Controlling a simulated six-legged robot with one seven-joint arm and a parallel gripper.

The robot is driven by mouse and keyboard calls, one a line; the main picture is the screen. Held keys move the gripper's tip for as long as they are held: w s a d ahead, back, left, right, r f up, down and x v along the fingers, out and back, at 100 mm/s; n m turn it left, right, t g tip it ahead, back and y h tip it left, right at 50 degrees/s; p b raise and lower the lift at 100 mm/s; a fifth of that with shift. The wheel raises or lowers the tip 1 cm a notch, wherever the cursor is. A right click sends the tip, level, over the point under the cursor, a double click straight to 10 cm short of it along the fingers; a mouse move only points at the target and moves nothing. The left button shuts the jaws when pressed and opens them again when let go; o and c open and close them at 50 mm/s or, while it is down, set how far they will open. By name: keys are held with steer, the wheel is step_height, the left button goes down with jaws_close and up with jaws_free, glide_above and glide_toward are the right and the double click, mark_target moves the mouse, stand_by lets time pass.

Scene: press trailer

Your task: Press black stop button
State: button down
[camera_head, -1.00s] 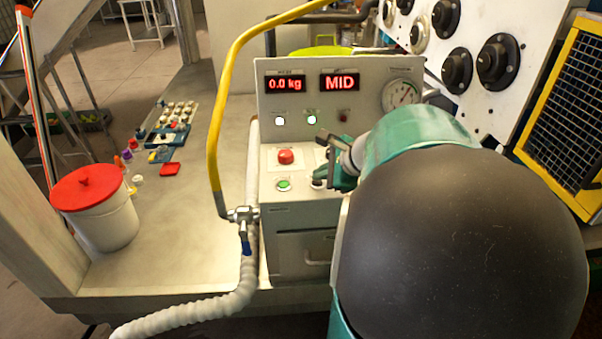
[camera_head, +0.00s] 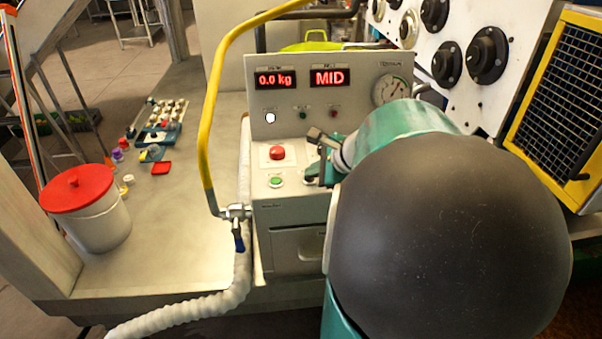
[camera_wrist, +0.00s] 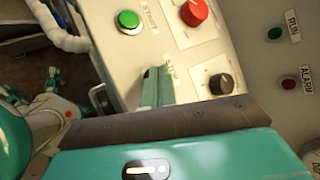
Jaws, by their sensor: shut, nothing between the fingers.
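The sloped control panel (camera_head: 292,205) carries a green button (camera_head: 277,181), which also shows in the wrist view (camera_wrist: 129,21). Above it is a red mushroom button (camera_head: 277,153), also in the wrist view (camera_wrist: 195,11). My gripper (camera_wrist: 152,82) is shut, its fingertips down at the panel beside the STOP label (camera_wrist: 172,68). The black stop button is hidden or hard to separate from the dark fingertips there, so contact cannot be seen directly. A black knob (camera_wrist: 222,84) stands to the right of the fingers.
The upright face shows "0.0 kg" (camera_head: 275,79) and "MID" (camera_head: 329,77). The left lamp (camera_head: 270,118) glows white; the green RUN lamp (camera_wrist: 275,34) and red ALARM lamp (camera_wrist: 288,84) are dark.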

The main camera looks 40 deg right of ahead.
mark_target(313, 181)
steer(key=shift+r, duration=0.8)
steer(key=shift+r, duration=2.5)
steer(key=s+a+f+n+g, duration=0.1)
steer(key=s+a+n, duration=0.2)
steer(key=a+n, duration=0.5)
steer(key=s+a+f+n+g, duration=0.1)
steer(key=s+a+n, duration=0.2)
steer(key=a+n, duration=0.6)
steer(key=s+a+f+n+g+h, duration=0.1)
steer(key=s+a+n, duration=0.2)
steer(key=a+n, duration=0.5)
steer(key=shift+s+a+n+g, duration=0.3)
steer(key=shift+a, duration=0.85)
